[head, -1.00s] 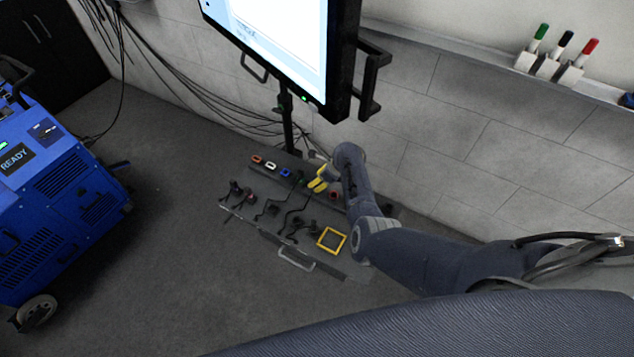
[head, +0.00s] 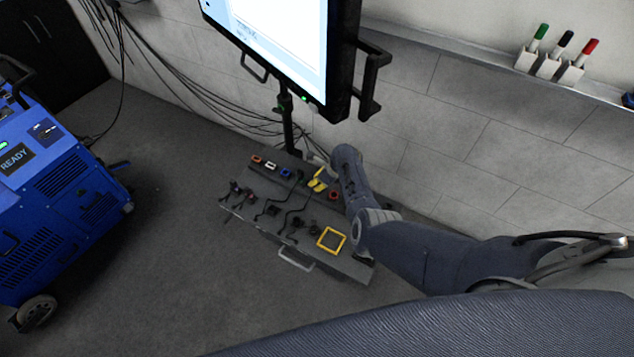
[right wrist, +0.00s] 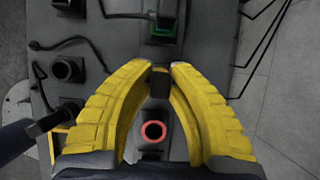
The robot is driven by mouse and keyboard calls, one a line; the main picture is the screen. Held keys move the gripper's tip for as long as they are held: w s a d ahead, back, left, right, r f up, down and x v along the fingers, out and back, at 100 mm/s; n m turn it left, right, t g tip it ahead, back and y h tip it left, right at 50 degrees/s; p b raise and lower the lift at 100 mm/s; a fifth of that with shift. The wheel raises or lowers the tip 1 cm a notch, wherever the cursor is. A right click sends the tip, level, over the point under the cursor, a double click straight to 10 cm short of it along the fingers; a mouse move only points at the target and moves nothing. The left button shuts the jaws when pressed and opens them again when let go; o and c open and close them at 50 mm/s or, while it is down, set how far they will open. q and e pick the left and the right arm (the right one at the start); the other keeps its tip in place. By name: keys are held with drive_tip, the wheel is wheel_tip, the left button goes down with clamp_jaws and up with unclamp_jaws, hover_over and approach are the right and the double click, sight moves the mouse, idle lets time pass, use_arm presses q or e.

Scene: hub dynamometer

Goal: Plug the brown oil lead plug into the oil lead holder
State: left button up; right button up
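My right gripper (right wrist: 162,68) has yellow curved fingers. Its tips are close together around a small dark block with a brownish end, which looks like the brown oil lead plug (right wrist: 159,86). In the head view the right gripper (head: 317,181) is over the far right part of the grey panel (head: 345,263). A red-ringed socket (right wrist: 153,131) shows between the fingers in the wrist view, and a green-edged socket (right wrist: 162,32) lies beyond the tips. I cannot tell which socket is the oil lead holder. My left gripper is not in view.
Black leads (head: 268,208) and a yellow square frame (head: 331,240) lie nearer. A monitor (head: 290,45) stands behind. A blue machine (head: 60,190) stands left; the floor between is clear.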

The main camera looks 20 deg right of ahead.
clamp_jaws()
drive_tip(key=shift+r, duration=0.1)
drive_tip(key=shift+r, duration=1.9)
drive_tip(key=shift+r, duration=0.1)
